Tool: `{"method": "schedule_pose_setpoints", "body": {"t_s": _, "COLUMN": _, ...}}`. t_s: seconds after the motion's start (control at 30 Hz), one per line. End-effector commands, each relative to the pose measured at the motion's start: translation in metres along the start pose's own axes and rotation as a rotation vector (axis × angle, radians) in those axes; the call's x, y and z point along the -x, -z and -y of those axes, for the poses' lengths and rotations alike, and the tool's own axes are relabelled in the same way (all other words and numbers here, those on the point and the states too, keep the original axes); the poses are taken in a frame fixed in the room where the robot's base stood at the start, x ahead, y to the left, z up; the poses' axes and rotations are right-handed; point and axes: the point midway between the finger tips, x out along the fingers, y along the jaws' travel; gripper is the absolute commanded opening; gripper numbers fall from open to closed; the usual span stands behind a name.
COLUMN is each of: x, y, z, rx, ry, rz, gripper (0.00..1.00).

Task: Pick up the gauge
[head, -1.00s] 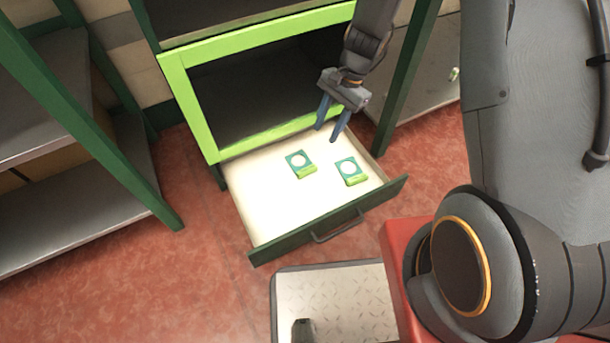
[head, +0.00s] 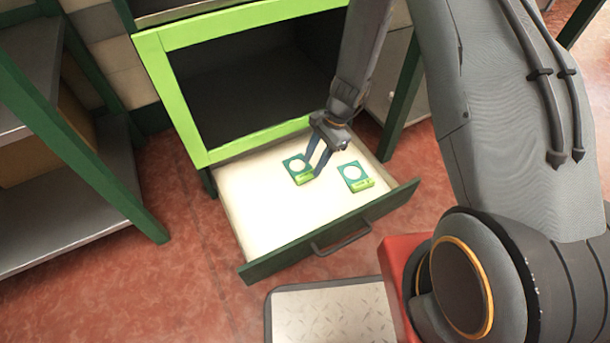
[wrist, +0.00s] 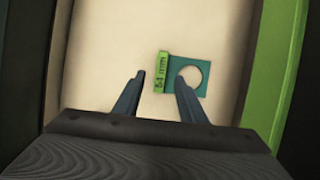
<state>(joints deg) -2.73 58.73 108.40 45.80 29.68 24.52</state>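Two gauges lie flat in an open drawer (head: 262,222). Each is a teal plate with a round hole and a lime-green strip along one edge. The left gauge (head: 292,163) is partly behind my gripper (head: 312,172) in the head view; the right gauge (head: 353,174) lies apart from it.
A lime-green cabinet frame (head: 182,100) stands behind the drawer. The drawer front (head: 285,253) with its handle rises at the near side. A shelf rack (head: 70,200) stands at the left, and a grey patterned platform (head: 330,312) is in front.

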Motion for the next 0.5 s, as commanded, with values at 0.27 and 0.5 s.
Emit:
{"method": "schedule_pose_setpoints", "body": {"t_s": 0.27, "x": -0.038, "y": 0.000, "z": 0.001, "rx": 0.001, "ry": -0.003, "rz": 0.000, "gripper": 0.38}}
{"method": "schedule_pose_setpoints", "body": {"t_s": 0.5, "x": -0.041, "y": -0.001, "z": 0.001, "rx": 0.000, "ry": -0.001, "rz": 0.000, "gripper": 0.38}}
